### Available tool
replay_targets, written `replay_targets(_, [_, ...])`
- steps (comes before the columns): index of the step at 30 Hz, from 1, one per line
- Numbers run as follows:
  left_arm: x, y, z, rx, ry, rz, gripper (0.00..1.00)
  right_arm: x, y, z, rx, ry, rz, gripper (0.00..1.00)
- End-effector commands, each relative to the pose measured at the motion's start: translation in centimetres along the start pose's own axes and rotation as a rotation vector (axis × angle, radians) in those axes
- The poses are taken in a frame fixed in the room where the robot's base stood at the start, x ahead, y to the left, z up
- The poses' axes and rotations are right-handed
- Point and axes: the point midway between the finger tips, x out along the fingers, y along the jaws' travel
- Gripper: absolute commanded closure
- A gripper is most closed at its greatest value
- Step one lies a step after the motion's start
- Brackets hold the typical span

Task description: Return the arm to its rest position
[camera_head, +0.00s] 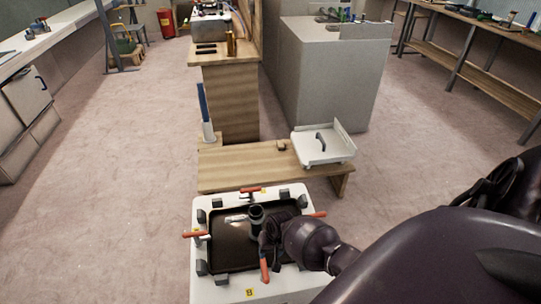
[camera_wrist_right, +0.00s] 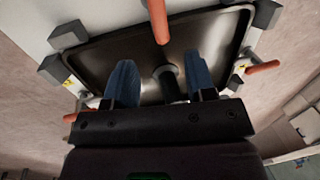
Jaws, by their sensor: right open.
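My right arm comes in from the lower right in the head view. Its gripper (camera_head: 268,230) is over a white fixture box (camera_head: 199,288) with a dark metal panel (camera_head: 232,250) in its top. In the right wrist view the two blue fingers of the gripper (camera_wrist_right: 160,80) stand apart. A dark round upright fitting (camera_head: 256,212) rises from the panel beside the gripper. In the wrist view the fitting (camera_wrist_right: 167,74) shows in the gap beyond the fingers; I cannot tell whether they touch it. My left gripper is not in view.
Orange-handled clamps (camera_head: 195,234) and grey blocks ring the panel. Behind the box stands a low wooden bench (camera_head: 240,160) with a white tray (camera_head: 322,158). A wooden counter (camera_head: 232,100) and a grey block (camera_head: 325,80) stand farther back. Floor is clear at left.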

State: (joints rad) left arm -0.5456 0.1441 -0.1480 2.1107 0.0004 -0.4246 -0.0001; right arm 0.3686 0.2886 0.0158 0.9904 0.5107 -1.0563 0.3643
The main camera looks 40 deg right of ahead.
Motion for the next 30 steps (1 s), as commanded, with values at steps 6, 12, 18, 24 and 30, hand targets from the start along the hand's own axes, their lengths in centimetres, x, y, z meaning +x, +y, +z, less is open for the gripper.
replay_targets(6, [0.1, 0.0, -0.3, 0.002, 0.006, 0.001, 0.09, 0.1, 0.0, 0.0, 0.000, -0.001, 0.000, 0.50])
replay_targets(12, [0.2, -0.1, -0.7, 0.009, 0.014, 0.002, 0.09, 0.1, 0.0, 0.0, 0.000, 0.000, 0.000, 0.50])
replay_targets(18, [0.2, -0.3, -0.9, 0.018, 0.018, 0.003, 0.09, -0.3, -0.5, -1.4, -0.076, 0.076, -0.010, 0.50])
replay_targets(24, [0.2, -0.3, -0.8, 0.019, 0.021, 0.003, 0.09, -5.1, -5.7, -6.2, -0.297, 0.361, -0.055, 0.50])
replay_targets(30, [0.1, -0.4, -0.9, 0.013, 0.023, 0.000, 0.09, -10.9, -9.3, -5.7, -0.506, 0.639, -0.084, 0.50])
